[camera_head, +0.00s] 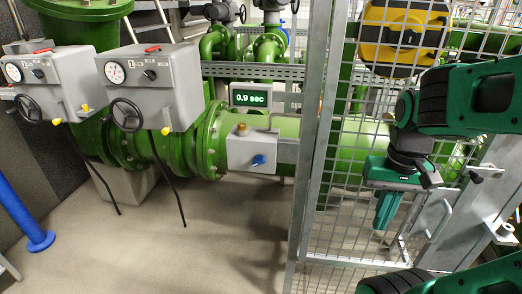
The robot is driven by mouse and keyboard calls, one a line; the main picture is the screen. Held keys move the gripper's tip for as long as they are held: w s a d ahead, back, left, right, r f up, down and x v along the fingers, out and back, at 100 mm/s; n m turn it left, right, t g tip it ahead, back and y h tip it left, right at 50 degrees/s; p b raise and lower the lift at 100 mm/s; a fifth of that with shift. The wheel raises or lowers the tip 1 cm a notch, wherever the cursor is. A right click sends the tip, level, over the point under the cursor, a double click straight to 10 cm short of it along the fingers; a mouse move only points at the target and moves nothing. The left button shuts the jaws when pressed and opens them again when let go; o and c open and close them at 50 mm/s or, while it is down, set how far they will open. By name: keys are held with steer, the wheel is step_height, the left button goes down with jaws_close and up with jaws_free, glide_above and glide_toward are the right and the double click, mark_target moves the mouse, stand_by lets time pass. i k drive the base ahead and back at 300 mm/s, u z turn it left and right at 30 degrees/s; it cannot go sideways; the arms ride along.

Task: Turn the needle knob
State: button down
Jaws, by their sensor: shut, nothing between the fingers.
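No knob is labelled readably as the needle knob. Two grey boxes on the green pipework each carry a round dial with a needle, and the nearer box (160,92) has its dial (115,73) beside a small black knob (150,75). The left box (75,82) has a similar dial (13,73) and black knob (38,73). A smaller grey box (240,150) at centre has a blue knob (258,160). My gripper (384,222) is shut and empty, pointing down at the right, in front of the mesh and well apart from all the knobs.
A metal-framed mesh panel (340,215) with a post (308,150) stands between my gripper and the boxes in the picture. Black handwheels (125,115) stick out below the dials. A display (251,95) reads 0.9 sec. The floor (190,250) at lower centre is clear.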

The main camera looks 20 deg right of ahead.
mark_target(259, 159)
steer(key=u, duration=0.9)
steer(key=k, duration=0.6)
steer(key=z, duration=0.7)
